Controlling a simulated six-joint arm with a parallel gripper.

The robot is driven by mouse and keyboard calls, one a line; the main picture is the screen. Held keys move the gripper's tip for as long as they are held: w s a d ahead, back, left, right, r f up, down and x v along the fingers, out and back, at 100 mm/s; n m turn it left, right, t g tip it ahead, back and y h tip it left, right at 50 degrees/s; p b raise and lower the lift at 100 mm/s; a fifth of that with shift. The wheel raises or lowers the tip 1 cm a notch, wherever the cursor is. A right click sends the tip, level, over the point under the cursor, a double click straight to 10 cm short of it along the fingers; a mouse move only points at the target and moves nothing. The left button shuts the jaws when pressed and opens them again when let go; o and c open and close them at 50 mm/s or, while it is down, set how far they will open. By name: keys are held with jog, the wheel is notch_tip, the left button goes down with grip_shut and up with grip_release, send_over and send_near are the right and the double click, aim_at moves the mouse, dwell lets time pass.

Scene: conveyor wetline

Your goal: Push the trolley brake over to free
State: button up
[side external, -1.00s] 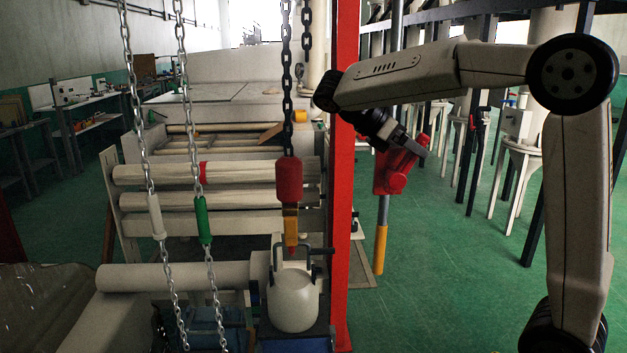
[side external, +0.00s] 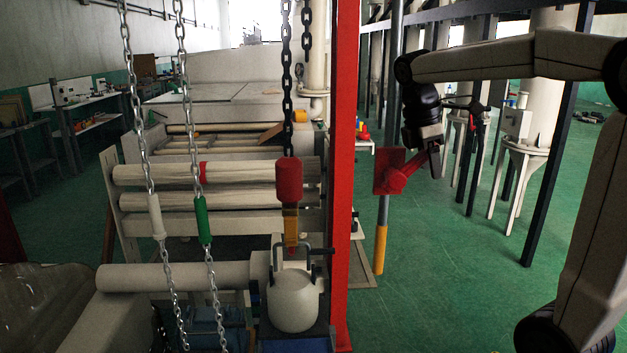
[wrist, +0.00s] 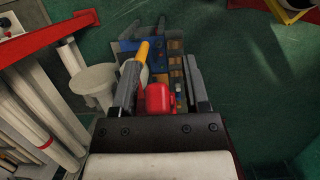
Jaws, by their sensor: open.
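A red plate (side external: 388,171) with a red lever (side external: 411,172) is fixed to a grey post with a yellow foot, right of the red column; it looks like the brake, but no label is legible. The lever slants up to the right. My gripper (side external: 437,165) points down at the lever's outer end, which it partly hides. In the wrist view my open gripper (wrist: 163,75) has a rounded red part (wrist: 159,100) between its fingers, nearer the left one. I cannot tell whether they touch.
The red column (side external: 344,200) stands left of the post. Chains with white, green and red (side external: 289,180) grips hang over the rollers at left. White stands (side external: 525,160) and dark uprights are at right. The green floor between is clear.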

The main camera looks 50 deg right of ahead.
jog(key=r+t+y, duration=0.1)
jog(key=r, duration=0.2)
jog(key=r+t+y, duration=0.1)
jog(key=r, duration=0.2)
jog(key=shift+s+d, duration=0.2)
jog(key=a+f+m+t, duration=0.1)
jog(key=a+f+m, duration=0.1)
jog(key=a+f, duration=0.4)
jog(key=w+a+f+m, duration=0.1)
jog(key=a+f+m, duration=0.2)
jog(key=f, duration=1.1)
jog(key=a+f+m+t, duration=0.1)
jog(key=a+f+m, duration=0.2)
jog(key=a+f, duration=0.5)
jog(key=shift+w+a+f+t, duration=0.3)
jog(key=shift+f, duration=0.7)
jog(key=shift+f, duration=0.1)
